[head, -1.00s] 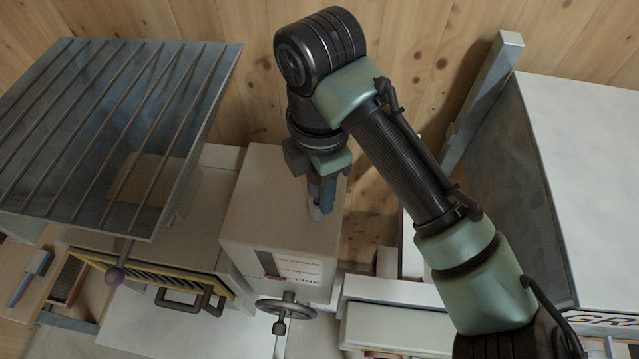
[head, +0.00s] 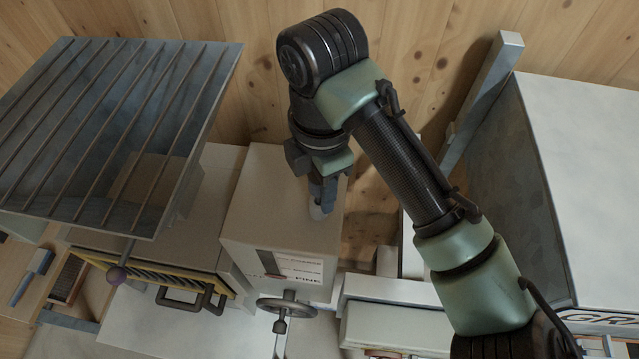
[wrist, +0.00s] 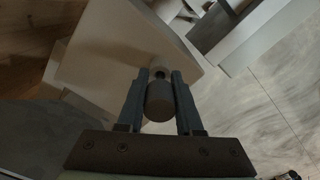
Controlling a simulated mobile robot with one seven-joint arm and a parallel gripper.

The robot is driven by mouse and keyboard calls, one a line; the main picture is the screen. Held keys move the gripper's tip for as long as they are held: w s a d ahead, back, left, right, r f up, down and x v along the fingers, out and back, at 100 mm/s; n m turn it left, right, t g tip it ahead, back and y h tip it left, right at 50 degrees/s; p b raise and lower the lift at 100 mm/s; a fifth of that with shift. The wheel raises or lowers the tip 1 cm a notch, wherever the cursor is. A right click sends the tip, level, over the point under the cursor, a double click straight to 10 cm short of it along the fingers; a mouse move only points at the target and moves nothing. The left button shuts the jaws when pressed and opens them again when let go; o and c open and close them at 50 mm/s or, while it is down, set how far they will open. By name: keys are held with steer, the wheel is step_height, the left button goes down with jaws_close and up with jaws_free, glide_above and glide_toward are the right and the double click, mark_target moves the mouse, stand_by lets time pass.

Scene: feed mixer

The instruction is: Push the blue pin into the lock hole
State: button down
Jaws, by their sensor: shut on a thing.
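My gripper (head: 322,200) is at the top of the white box with a scale on its front. In the wrist view its two fingers (wrist: 159,88) are shut on a dark grey round knob (wrist: 159,103), which sits on a pale collar at the box. In the head view the fingers mostly hide the knob. A small blue piece with a thin shank (head: 38,264) lies on the wooden surface at the far left, apart from my gripper. It may be the blue pin; I cannot tell for sure. I cannot make out the lock hole.
A barred hopper (head: 110,120) fills the upper left. A large pale bin (head: 590,180) stands at right. A dark brush-like block (head: 67,280) lies beside the blue piece.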

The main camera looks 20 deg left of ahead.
steer(key=shift+s+d+f, duration=0.15)
steer(key=shift+d+f, duration=0.05)
steer(key=shift+f, duration=0.35)
steer(key=shift+r+p, duration=0.35)
steer(key=shift+r, duration=0.25)
